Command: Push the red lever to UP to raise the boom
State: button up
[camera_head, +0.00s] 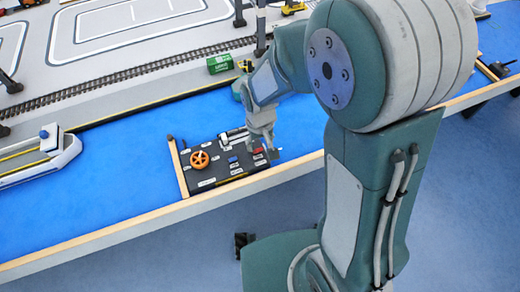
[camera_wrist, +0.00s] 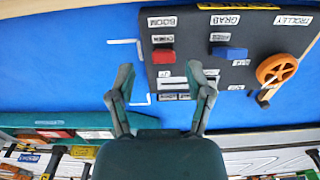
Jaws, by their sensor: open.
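The red lever (camera_wrist: 163,56) is a small block on the dark control panel (camera_wrist: 198,38), by the BOOM label (camera_wrist: 161,21). It also shows in the head view (camera_head: 257,150) near the panel's right end. My gripper (camera_wrist: 160,78) is open and empty, its two fingers spread wide. In the wrist view the red lever appears just beyond the fingertips, between their lines and nearer the right finger. I see no contact. In the head view my gripper (camera_head: 268,147) hangs at the panel's right end. The lever's exact position between its end marks is hard to tell.
A blue lever (camera_wrist: 230,53) by the GRAB label and an orange wheel (camera_wrist: 277,69) by the TROLLEY label share the panel. A wooden edge (camera_head: 125,232) runs along the blue table's front. A model boat (camera_head: 43,155) lies left, a green container (camera_head: 220,63) behind.

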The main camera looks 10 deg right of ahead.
aim_at(259, 151)
jog(key=f, duration=0.4)
jog(key=shift+a+f, duration=0.2)
jog(key=shift+a, duration=0.15)
jog(key=shift+d, duration=0.1)
jog(key=shift+d, duration=0.1)
jog(key=shift+c, duration=1.2)
grip_shut()
